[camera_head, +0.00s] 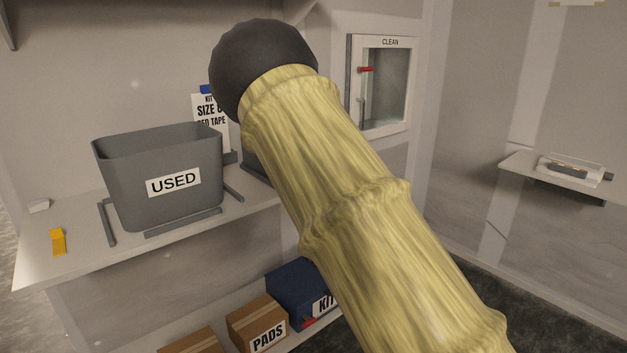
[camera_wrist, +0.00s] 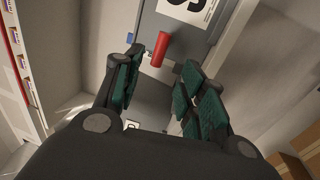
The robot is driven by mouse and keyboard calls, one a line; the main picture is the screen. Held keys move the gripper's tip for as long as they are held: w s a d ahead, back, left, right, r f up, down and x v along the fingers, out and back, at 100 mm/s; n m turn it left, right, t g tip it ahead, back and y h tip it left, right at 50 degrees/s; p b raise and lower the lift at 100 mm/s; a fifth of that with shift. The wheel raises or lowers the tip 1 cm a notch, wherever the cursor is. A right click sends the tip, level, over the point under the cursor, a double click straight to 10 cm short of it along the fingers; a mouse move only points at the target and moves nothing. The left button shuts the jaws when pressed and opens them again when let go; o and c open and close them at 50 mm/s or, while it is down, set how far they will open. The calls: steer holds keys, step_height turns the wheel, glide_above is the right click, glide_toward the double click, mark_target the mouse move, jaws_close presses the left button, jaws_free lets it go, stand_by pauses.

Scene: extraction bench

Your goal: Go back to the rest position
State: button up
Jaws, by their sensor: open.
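My gripper (camera_wrist: 161,64) shows in the wrist view with its two green-padded fingers spread apart. Nothing is held between them. A red cylindrical handle (camera_wrist: 159,49) on a grey panel (camera_wrist: 150,22) appears near the fingertips, in the gap between them; I cannot tell how far beyond them it is. A white label with dark lettering is on the panel. In the head view, my arm in its yellow sleeve rises across the middle, with a dark rounded end at the top. The gripper itself does not show there.
A grey USED bin (camera_head: 160,180) stands on the bench (camera_head: 75,258) at left, near a yellow object (camera_head: 58,242). Below are a PADS box (camera_head: 257,323) and a blue kit box (camera_head: 299,291). A CLEAN cabinet (camera_head: 379,85) and a small shelf (camera_head: 530,168) are on the walls.

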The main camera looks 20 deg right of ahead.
steer(key=shift+s, duration=0.1)
stand_by(0.4)
steer(key=s+d+f+m+g+h+p, duration=0.1)
steer(key=s+f+m+g+h+p, duration=0.2)
steer(key=f, duration=0.7)
steer(key=s+d+f+m+g+h, duration=0.1)
steer(key=s+d+f+m+h, duration=0.15)
steer(key=f+m, duration=0.55)
steer(key=s+a+f+m+g+h+p, duration=0.25)
steer(key=s+f+g, duration=0.25)
steer(key=s+f, duration=0.95)
steer(key=s+a+f+m+g+p, duration=0.1)
steer(key=s+a+f+m+g, duration=0.1)
steer(key=s, duration=0.8)
steer(key=s+a+f+m+g+p, duration=0.2)
steer(key=s+a+f+m+g, duration=0.1)
steer(key=s, duration=0.8)
steer(key=s+a+f+m+g+y+p, duration=0.1)
steer(key=s+a+f+m+g, duration=0.2)
steer(key=s, duration=0.8)
step_height(320, 180, down, 4)
steer(key=shift+s+a+r+m+g, duration=0.2)
steer(key=shift+m+g, duration=0.35)
steer(key=shift+g, duration=0.45)
